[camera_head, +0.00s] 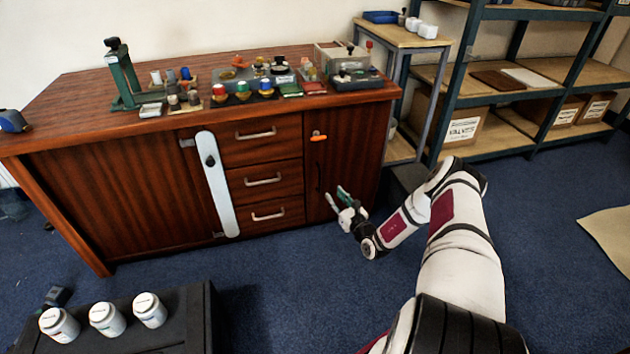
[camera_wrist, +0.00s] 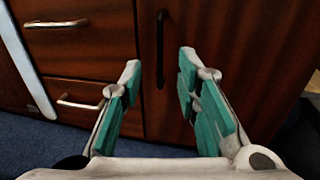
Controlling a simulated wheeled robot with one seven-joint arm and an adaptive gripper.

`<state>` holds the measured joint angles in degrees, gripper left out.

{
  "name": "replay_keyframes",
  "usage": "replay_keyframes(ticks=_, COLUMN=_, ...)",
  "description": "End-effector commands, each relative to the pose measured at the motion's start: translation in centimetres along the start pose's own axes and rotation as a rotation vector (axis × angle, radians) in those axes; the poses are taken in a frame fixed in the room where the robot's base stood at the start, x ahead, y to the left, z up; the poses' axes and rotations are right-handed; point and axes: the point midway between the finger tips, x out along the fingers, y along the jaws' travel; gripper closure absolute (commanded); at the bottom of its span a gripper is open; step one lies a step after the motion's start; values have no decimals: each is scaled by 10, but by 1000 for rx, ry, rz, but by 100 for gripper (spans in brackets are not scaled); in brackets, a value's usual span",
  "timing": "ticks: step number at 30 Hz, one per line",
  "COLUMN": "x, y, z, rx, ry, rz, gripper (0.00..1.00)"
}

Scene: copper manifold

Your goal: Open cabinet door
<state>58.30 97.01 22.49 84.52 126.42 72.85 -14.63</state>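The wooden cabinet (camera_head: 110,185) stands against the wall. Its right-hand door (camera_head: 350,140) is shut, with an orange latch or knob (camera_head: 318,137) near its upper left. In the wrist view, the door (camera_wrist: 235,45) has a dark vertical bar handle (camera_wrist: 160,45) near its left edge. My gripper (camera_head: 337,196) is low in front of this door. In the wrist view, my gripper (camera_wrist: 159,64) is open and empty, its green-padded fingers either side of the handle's line. The handle appears beyond the fingertips; contact is not visible.
Drawers with metal handles (camera_head: 263,182) and a white vertical bar (camera_head: 217,185) lie left of the door. Bottles and tools crowd the cabinet top. A shelf unit (camera_head: 460,100) stands at right. A black box (camera_head: 180,320) with white jars is front left.

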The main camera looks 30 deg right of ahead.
Motion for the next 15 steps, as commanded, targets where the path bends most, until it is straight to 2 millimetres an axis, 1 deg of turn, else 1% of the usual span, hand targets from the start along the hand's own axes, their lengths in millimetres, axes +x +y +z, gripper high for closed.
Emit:
replay_keyframes(ticks=9, x=60, y=2, z=-2, rx=-3, ry=-3, rz=5, gripper=70)
replay_keyframes(ticks=15, x=96, y=2, z=-1, rx=-3, ry=-3, rz=5, gripper=70)
